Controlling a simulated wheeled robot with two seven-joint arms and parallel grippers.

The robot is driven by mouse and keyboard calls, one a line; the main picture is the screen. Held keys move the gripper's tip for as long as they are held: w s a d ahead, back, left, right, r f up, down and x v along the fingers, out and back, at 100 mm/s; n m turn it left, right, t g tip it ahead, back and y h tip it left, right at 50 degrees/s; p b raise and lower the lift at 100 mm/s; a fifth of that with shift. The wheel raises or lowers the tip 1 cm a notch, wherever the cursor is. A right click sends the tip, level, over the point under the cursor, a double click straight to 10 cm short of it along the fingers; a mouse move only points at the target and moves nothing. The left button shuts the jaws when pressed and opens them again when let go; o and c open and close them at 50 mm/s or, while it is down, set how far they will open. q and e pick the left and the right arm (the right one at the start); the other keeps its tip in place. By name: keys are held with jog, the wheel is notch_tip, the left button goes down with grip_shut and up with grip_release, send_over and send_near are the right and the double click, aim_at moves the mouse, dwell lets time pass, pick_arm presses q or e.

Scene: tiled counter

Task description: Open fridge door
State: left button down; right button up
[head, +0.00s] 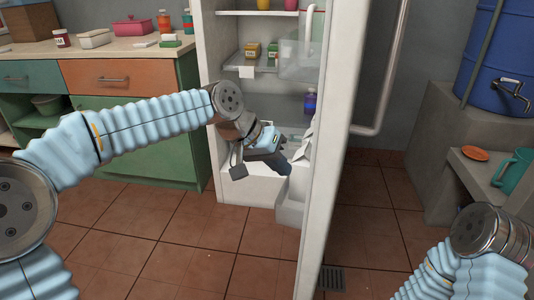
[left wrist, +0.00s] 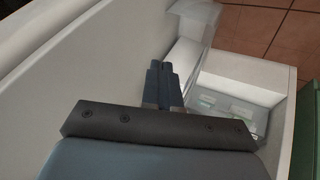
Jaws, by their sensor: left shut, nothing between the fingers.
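The fridge (head: 207,62) stands in the middle of the head view with its interior showing. Its white door (head: 338,110) stands open, swung out toward me and seen nearly edge-on, with a long pale handle (head: 388,75) on its outer side. My left gripper (head: 288,166) is shut and empty, in the gap between the fridge body and the door's inner side. In the left wrist view its fingertips (left wrist: 159,68) point along the door's inner panel (left wrist: 70,55); whether they touch it I cannot tell. My right arm shows at the lower right, its gripper out of view.
Fridge shelves hold small boxes (head: 252,50) and a blue bottle (head: 310,102). A counter with drawers (head: 118,77) stands left. A blue barrel (head: 490,60) and a ledge with a teal mug (head: 514,172) stand right. The tiled floor in front is clear.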

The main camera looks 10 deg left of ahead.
pick_arm(q)
jog(key=d+f, duration=0.2)
jog(key=d, duration=0.3)
jog(key=shift+d+f, duration=0.3)
jog(key=shift+d, duration=0.05)
pick_arm(e)
jog(key=shift+f, duration=0.15)
